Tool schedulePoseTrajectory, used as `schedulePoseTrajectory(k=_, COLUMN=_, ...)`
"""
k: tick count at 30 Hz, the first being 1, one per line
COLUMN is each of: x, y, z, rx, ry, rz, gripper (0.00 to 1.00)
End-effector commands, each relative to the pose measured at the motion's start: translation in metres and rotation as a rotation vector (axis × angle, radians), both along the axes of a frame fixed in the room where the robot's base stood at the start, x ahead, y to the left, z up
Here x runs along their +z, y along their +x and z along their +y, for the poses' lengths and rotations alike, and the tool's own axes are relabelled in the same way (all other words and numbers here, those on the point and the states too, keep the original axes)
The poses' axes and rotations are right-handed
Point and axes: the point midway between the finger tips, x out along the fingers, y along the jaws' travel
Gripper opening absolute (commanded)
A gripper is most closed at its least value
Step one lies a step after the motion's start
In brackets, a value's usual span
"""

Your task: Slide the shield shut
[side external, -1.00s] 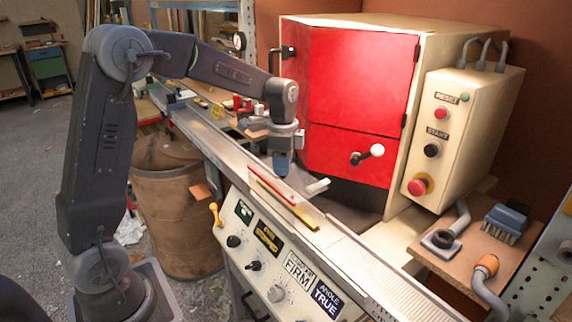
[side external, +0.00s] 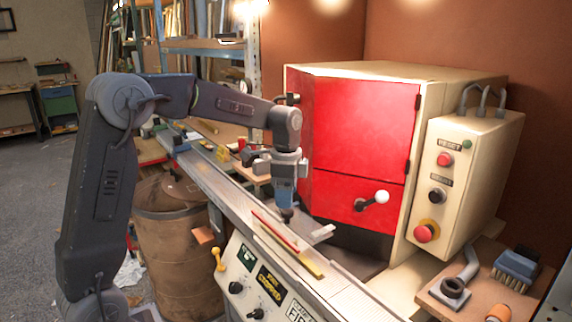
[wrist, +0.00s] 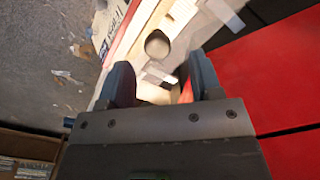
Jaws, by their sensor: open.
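A red panel (side external: 355,130) covers the front of the cream machine. It has a seam across it and a white-knobbed handle (side external: 381,197) low down; a dark gap shows under it. I cannot tell whether this panel is the shield. My gripper (side external: 286,215) points down over the fence rail, left of the red panel and apart from the handle. In the wrist view my gripper (wrist: 160,75) has its two dark fingers spread, with nothing held. Red surface (wrist: 265,75) fills that view's right side.
A red strip (side external: 275,231) and a yellow strip (side external: 310,266) lie on the rail below my gripper, beside a pale tab (side external: 321,235). A control box (side external: 445,180) stands right of the red panel. A brown bin (side external: 175,250) stands left of the rail.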

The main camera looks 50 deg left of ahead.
Motion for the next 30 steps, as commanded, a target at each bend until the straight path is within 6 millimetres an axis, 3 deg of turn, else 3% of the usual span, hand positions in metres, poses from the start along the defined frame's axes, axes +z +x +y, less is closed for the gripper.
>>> schedulePoseTrajectory(k=6, x=0.051, y=0.0, z=0.001, rx=0.0, ry=0.002, rz=-0.005, gripper=0.59)
schedulePoseTrajectory(k=12, x=0.084, y=0.0, z=0.001, rx=0.001, ry=0.001, rz=-0.003, gripper=0.59)
schedulePoseTrajectory(k=18, x=0.097, y=0.0, z=0.001, rx=0.001, ry=0.001, rz=0.001, gripper=0.59)
schedulePoseTrajectory(k=30, x=0.097, y=0.0, z=0.001, rx=0.001, ry=0.001, rz=0.0, gripper=0.59)
